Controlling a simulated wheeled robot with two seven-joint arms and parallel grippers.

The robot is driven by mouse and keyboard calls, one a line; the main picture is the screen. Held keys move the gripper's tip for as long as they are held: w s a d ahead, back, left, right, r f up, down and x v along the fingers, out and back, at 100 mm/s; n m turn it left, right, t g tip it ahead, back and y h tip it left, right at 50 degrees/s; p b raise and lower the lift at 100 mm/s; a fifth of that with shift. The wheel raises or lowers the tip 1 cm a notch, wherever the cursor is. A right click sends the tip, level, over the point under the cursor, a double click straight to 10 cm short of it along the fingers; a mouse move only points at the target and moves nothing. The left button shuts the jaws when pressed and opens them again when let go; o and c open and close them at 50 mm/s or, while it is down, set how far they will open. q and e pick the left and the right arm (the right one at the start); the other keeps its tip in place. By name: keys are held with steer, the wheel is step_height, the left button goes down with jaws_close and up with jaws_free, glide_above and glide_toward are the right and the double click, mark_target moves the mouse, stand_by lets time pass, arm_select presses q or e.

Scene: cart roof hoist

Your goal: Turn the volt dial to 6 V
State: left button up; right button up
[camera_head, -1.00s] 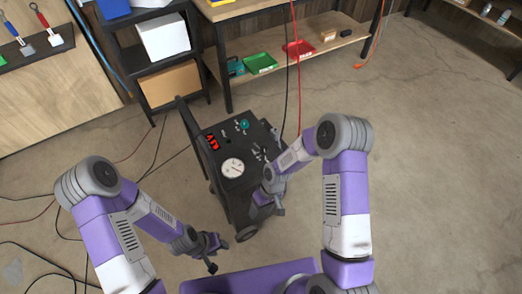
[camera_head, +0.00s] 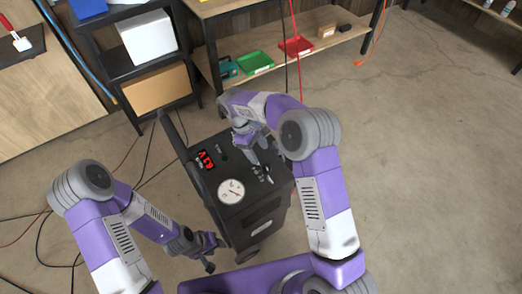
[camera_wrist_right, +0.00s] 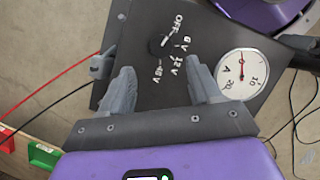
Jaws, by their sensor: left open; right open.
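The volt dial (camera_wrist_right: 158,44) is a dark round knob on the black cart panel, with the labels OFF, 6V, 12V and another voltage around it. A white mark on it appears to point towards OFF. My right gripper (camera_wrist_right: 162,82) is open, its two fingers on either side of the dial's line and apart from it in the picture. In the head view my right gripper (camera_head: 253,152) is over the panel's far part and hides the dial. My left gripper (camera_head: 208,252) is open and empty, low beside the cart's near left side.
A shelf (camera_head: 160,70) and a workbench (camera_head: 215,8) stand behind. Cables lie on the floor at left; the right floor is clear.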

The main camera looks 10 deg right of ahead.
mark_target(266, 166)
steer(key=b+x, duration=0.2)
steer(key=x, duration=0.5)
steer(key=shift+s+f, duration=0.2)
steer(key=shift+f, duration=0.05)
steer(key=shift+c, duration=0.4)
steer(key=c, duration=0.9)
steer(key=shift+c, duration=0.2)
